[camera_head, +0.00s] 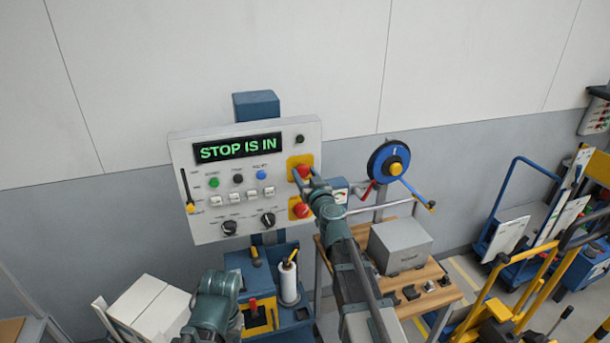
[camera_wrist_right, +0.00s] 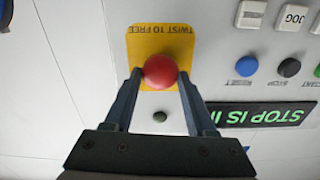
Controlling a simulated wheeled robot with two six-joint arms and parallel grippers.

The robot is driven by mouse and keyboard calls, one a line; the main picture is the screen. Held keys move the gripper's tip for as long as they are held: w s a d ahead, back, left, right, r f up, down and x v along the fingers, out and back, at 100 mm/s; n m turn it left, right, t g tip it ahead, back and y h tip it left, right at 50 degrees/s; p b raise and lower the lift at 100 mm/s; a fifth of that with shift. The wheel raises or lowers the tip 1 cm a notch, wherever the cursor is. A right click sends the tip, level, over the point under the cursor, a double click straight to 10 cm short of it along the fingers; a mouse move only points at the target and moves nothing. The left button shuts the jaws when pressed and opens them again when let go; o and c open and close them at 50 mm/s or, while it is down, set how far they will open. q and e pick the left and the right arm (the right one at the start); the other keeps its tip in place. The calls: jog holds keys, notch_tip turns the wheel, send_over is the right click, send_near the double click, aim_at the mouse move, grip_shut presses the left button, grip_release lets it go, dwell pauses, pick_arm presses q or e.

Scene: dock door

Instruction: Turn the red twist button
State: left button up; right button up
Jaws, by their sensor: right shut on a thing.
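The red twist button (camera_head: 302,172) sits on a yellow plate at the upper right of the white control panel (camera_head: 207,150). In the right wrist view the red button (camera_wrist_right: 160,70) is round, on a yellow plate reading "TWIST TO FREE". My right gripper (camera_wrist_right: 160,76) has one finger on each side of the button and is shut on it. In the head view my right arm partly covers the button. The panel's display (camera_head: 238,148) reads "STOP IS IN". My left arm shows at the bottom, but its gripper is not visible.
A second red button (camera_head: 301,210) on a yellow plate is just below. Knobs, switches and a lever (camera_head: 187,190) fill the rest of the panel. A blue wheel (camera_head: 386,163) with a crank and a wooden bench (camera_head: 435,290) with a grey box (camera_head: 400,245) stand at right.

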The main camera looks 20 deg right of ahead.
jog(key=m, duration=0.6)
jog(key=shift+d+m, duration=0.15)
jog(key=shift+m, duration=0.15)
dwell(0.4)
jog(key=o, duration=1.4)
jog(key=shift+c, duration=0.2)
jog(key=shift+s, duration=0.1)
